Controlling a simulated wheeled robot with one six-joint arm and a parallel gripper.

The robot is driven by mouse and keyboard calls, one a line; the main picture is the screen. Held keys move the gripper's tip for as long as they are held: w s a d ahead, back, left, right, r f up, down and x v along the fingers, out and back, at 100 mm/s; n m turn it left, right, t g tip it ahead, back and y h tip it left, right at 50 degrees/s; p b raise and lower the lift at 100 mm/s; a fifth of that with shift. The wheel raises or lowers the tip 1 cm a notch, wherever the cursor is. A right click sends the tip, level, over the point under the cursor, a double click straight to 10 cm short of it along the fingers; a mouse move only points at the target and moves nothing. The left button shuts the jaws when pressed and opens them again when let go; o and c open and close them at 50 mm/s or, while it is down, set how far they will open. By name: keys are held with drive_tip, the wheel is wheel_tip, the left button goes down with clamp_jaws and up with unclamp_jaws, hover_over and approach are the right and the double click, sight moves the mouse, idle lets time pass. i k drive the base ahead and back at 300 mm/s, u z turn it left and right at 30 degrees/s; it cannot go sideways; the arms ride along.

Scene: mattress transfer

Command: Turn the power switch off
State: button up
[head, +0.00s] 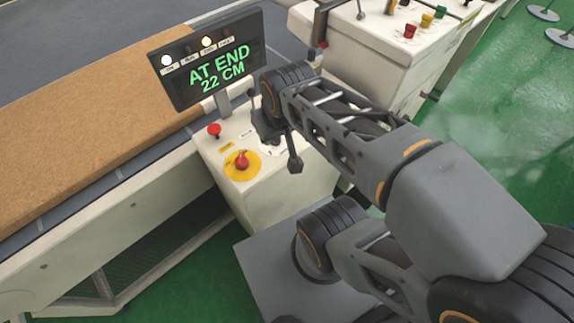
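A red rotary knob on a round yellow plate (242,164), which looks like the power switch, sits on the front of the white control box (262,200). Its exact setting is too small to read. My gripper (279,148) is above the box, to the right of the knob and apart from it in the picture. Its dark fingers point down toward the panel. I cannot tell how far apart they are, and nothing shows held in them. The gripper covers the right part of the panel.
A red push button (214,130) stands behind the knob. A display (208,60) reading "AT END 22 CM" rises above the box. A brown mattress (90,125) lies on the conveyor at left. Another white console (375,45) with coloured buttons is behind my arm.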

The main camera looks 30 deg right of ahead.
sight(242, 163)
drive_tip(key=u, duration=0.45)
drive_tip(key=k, duration=0.35)
drive_tip(key=u, duration=0.4)
